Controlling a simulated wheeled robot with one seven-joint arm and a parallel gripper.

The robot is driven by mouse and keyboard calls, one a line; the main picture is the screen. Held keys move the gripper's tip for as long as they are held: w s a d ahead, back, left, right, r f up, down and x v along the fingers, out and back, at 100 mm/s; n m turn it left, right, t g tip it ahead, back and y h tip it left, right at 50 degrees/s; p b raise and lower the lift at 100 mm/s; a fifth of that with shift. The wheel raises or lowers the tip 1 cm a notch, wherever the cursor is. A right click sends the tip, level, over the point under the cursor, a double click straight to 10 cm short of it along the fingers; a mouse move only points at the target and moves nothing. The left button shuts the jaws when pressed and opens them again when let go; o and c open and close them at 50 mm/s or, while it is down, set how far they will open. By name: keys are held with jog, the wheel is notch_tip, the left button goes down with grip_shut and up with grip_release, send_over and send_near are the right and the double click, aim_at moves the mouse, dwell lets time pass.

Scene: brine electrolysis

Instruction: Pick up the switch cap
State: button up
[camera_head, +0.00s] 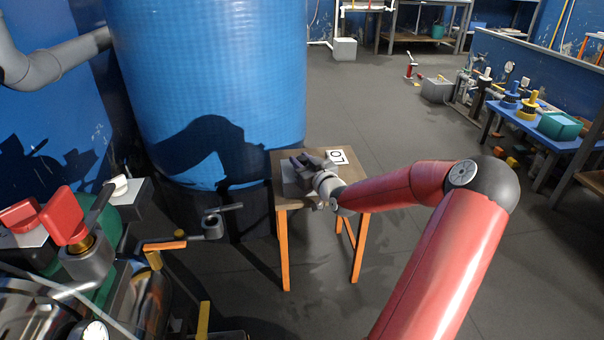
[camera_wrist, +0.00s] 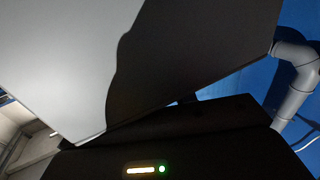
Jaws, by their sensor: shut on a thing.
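The switch cap (camera_head: 289,181) looks like a plain grey box-like piece at the left of the top of a small wooden table (camera_head: 282,158). My gripper (camera_head: 303,163) is over the table and shut on the cap. In the wrist view the cap (camera_wrist: 60,55) is a large pale grey surface very close to the camera, with a dark shadow across its right part. The black gripper body fills the bottom of that view and hides the fingertips. I cannot tell whether the cap touches the tabletop.
A white card with a black mark (camera_head: 338,156) lies on the table's right part. A big blue tank (camera_head: 210,80) stands close behind on the left. Machinery with a red handle (camera_head: 65,215) is at the lower left. A blue bench (camera_head: 530,130) stands right. The middle floor is clear.

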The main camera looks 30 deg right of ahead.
jog(key=shift+r, duration=0.1)
grip_shut()
notch_tip(320, 180, up, 20)
jog(key=p, duration=0.4)
jog(key=shift+s, duration=0.1)
